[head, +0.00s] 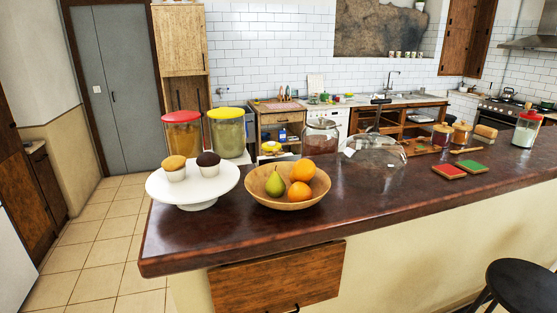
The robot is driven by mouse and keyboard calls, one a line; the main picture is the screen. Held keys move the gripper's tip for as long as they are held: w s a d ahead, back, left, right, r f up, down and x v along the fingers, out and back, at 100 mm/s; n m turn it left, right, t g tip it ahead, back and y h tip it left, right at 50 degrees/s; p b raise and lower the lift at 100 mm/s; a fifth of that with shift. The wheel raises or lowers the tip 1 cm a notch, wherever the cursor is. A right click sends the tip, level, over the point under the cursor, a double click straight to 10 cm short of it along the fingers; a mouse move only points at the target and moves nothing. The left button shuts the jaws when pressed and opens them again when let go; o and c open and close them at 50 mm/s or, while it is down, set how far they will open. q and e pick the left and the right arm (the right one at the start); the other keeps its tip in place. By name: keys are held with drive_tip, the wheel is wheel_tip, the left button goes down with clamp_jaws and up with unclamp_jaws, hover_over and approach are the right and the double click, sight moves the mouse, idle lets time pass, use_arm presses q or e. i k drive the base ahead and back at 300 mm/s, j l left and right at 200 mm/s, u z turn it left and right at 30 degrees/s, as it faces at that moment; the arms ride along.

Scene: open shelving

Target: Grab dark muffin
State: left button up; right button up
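The dark muffin (208,164) has a dark brown top and a pale wrapper. It stands upright on a white cake stand (195,200) near the left end of the counter. A second muffin with a golden top (175,167) stands just to its left on the same stand. Neither of my grippers shows in the head view.
A wooden bowl (287,199) with a pear and oranges stands right of the stand on the dark counter (330,215). Jars with red (182,132) and yellow (227,130) lids stand behind the muffins. A glass dome (374,152) is farther right. A black stool (520,287) stands front right.

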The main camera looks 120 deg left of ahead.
sight(208, 162)
drive_tip(key=z, duration=5.35)
